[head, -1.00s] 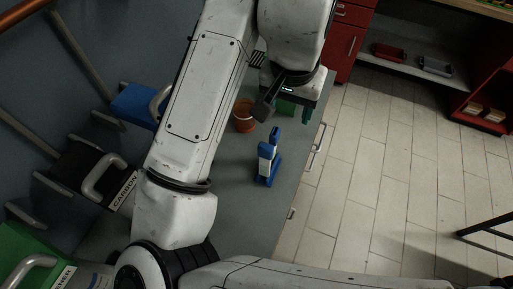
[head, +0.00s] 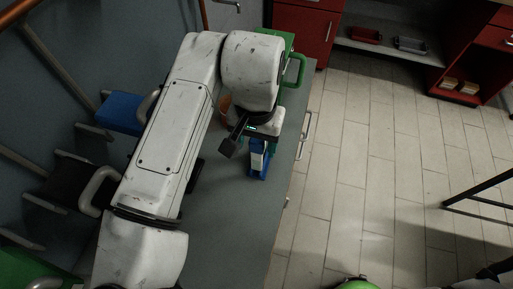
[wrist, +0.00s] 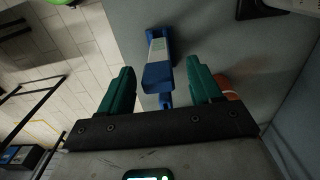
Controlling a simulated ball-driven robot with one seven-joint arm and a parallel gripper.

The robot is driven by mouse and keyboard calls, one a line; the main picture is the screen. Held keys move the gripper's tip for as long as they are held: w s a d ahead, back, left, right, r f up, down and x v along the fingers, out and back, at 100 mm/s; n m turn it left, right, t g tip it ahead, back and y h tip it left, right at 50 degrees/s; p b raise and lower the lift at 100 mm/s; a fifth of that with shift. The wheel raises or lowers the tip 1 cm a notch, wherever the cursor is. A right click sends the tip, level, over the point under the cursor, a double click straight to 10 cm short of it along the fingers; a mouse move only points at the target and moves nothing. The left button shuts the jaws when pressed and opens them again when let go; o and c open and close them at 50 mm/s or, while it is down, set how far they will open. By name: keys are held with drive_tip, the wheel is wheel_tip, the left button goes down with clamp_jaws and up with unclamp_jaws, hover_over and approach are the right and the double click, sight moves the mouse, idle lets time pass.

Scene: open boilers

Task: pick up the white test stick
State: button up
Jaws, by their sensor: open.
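A blue-and-white upright device stands on the grey counter (head: 225,225); I take its pale part (head: 256,158) to be the white test stick, seated in a blue holder (head: 260,173). In the wrist view the pale part (wrist: 158,50) shows with blue around it, between the two green fingers of my gripper (wrist: 160,68). The fingers are open, with a gap on both sides of the device. In the head view my gripper (head: 262,140) is just above and behind it, and my arm hides part of the fingers.
An orange pot (head: 225,105) stands behind my gripper on the counter and shows beside the right finger in the wrist view (wrist: 226,86). A green case (head: 292,68) is at the far end. A blue case (head: 122,112) is at left. The near counter is clear.

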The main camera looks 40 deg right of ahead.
sight(257, 156)
drive_tip(key=shift+d+f, duration=0.1)
drive_tip(key=shift+f, duration=1.35)
drive_tip(key=shift+c, duration=0.2)
clamp_jaws()
drive_tip(key=shift+r, duration=0.1)
